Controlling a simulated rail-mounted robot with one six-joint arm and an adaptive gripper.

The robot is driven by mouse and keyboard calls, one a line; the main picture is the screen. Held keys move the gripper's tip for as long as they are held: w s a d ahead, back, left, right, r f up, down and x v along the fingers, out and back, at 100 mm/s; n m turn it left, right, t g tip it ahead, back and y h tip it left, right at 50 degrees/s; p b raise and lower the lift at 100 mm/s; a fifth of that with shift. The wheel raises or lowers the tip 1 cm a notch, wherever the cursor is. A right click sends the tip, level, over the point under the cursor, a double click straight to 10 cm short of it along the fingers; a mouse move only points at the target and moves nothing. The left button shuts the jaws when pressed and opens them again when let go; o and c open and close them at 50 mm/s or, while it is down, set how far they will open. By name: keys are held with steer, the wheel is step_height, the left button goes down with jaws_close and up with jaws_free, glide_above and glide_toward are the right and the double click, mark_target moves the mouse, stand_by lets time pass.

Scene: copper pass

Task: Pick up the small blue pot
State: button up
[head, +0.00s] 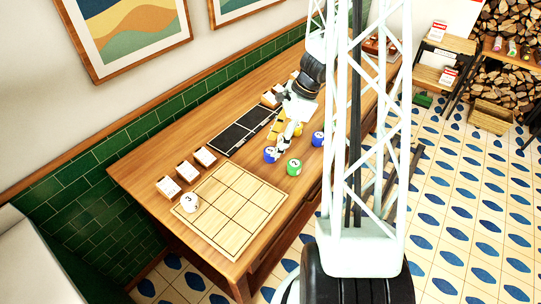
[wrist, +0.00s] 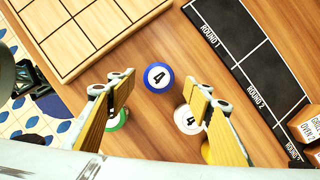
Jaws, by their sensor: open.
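A small blue pot (head: 271,154) with a number stands on the wooden table, between the board and the black strip. In the wrist view the blue pot (wrist: 158,77), marked 4, shows upright between and beyond my fingertips. My gripper (wrist: 160,92) is open and empty, its yellow-padded fingers apart on either side of the view. In the head view my gripper (head: 284,132) is above the table close behind the blue pot. A second blue pot (head: 318,139) stands further right.
A green pot (head: 294,167) stands close right of the first blue pot. A white pot (wrist: 187,119) marked 4 is by my right finger. A gridded wooden board (head: 231,208) holds a white pot (head: 190,203). The black strip (head: 243,130) lies toward the wall.

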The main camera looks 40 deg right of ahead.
mark_target(272, 150)
steer(key=shift+f, duration=0.1)
steer(key=shift+b+x, duration=0.35)
steer(key=shift+x, duration=2.15)
steer(key=shift+s, duration=0.2)
steer(key=c, duration=1)
